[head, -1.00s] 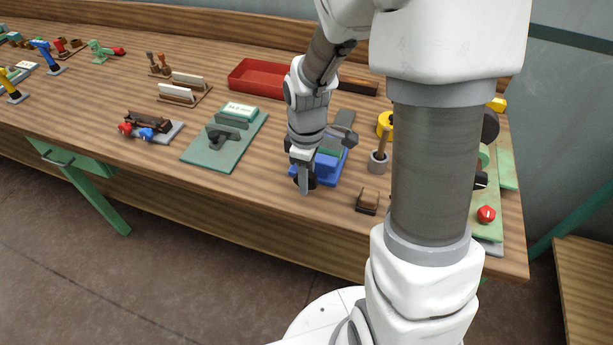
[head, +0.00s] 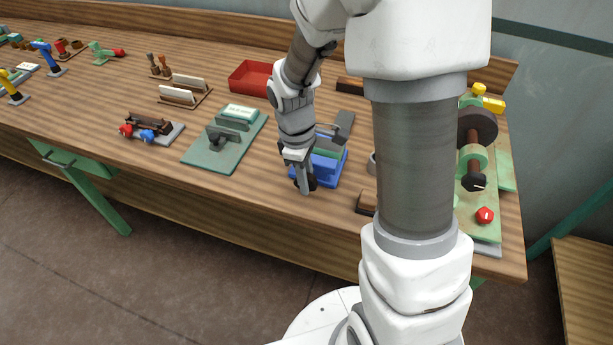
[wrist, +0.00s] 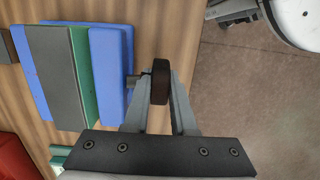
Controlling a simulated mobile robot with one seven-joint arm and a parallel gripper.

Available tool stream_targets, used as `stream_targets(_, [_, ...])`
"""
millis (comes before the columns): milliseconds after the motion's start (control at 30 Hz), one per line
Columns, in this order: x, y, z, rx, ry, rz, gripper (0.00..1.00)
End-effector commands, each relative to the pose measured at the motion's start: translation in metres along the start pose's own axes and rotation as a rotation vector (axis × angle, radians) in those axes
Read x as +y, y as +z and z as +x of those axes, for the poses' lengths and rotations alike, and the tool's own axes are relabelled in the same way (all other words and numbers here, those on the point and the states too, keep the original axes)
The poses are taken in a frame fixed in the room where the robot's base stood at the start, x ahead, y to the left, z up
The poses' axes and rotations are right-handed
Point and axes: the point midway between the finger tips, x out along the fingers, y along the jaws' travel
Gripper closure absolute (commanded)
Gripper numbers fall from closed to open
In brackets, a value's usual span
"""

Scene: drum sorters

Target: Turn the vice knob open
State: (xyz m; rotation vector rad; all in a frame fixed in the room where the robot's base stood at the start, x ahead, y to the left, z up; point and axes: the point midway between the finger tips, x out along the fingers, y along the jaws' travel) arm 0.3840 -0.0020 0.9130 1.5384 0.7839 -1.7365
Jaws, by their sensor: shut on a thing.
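The blue vice (head: 330,168) sits at the front edge of the bench, with grey and green plates between its blue jaws (wrist: 110,60). Its dark round knob (wrist: 160,82) sticks out on a short shaft from the front jaw. My gripper (head: 306,187) reaches down to the knob at the vice's front end. In the wrist view my gripper (wrist: 161,88) has one finger on each side of the knob and is shut on it. In the head view the fingers partly hide the knob.
A green plate with a dark clamp (head: 216,137) lies left of the vice. A red tray (head: 250,77) stands behind. A small brown block (head: 367,202) is close on the right, partly behind my arm. The floor in front of the bench is clear.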

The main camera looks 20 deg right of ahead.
Motion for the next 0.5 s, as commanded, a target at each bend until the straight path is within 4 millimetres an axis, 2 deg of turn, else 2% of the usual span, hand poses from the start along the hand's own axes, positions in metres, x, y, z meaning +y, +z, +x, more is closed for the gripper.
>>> stream_targets(500, [0.0025, -0.0056, -0.0027, -0.466, 0.007, -0.004, 1.00])
